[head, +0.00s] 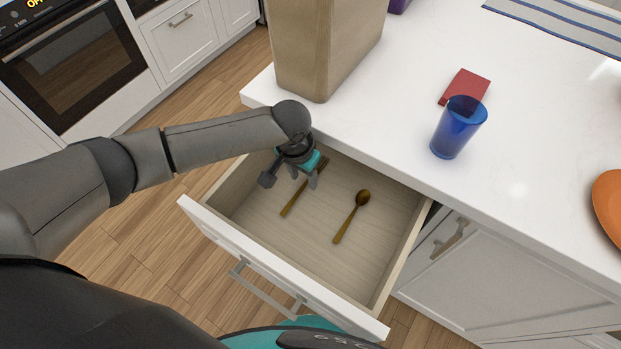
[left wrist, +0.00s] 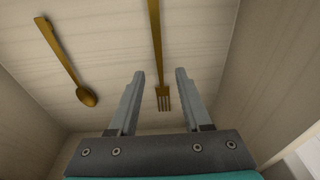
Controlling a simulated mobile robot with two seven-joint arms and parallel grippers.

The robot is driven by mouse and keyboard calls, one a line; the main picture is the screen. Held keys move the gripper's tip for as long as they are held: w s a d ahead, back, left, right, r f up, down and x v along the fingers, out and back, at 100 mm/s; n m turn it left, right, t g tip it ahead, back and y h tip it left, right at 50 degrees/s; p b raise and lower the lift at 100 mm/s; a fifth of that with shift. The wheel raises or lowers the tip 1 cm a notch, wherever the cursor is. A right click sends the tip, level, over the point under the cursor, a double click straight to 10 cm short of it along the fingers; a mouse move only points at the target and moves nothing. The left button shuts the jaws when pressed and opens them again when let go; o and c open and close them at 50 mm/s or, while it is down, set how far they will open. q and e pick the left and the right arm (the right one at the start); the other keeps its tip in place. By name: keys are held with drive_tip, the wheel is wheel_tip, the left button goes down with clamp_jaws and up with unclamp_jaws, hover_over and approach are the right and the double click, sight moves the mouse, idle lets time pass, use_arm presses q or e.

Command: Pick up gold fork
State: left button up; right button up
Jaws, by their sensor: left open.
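My left gripper (head: 291,182) is over the drawer, open and empty. In the left wrist view the fork (left wrist: 157,50) lies on the drawer floor with its tines between the two open fingers of the gripper (left wrist: 160,75) as seen from this camera. The fingers do not hold it. I cannot tell the exact height of the fingers above it. My right gripper is not in view.
A gold spoon (head: 351,215) lies in the drawer right of the fork. The drawer's walls (head: 402,260) surround both.

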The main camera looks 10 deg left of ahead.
sight(305, 185)
use_arm(q)
drive_tip(key=shift+w+f, duration=0.15)
drive_tip(key=shift+f, duration=0.75)
drive_tip(key=shift+f, duration=0.1)
clamp_jaws()
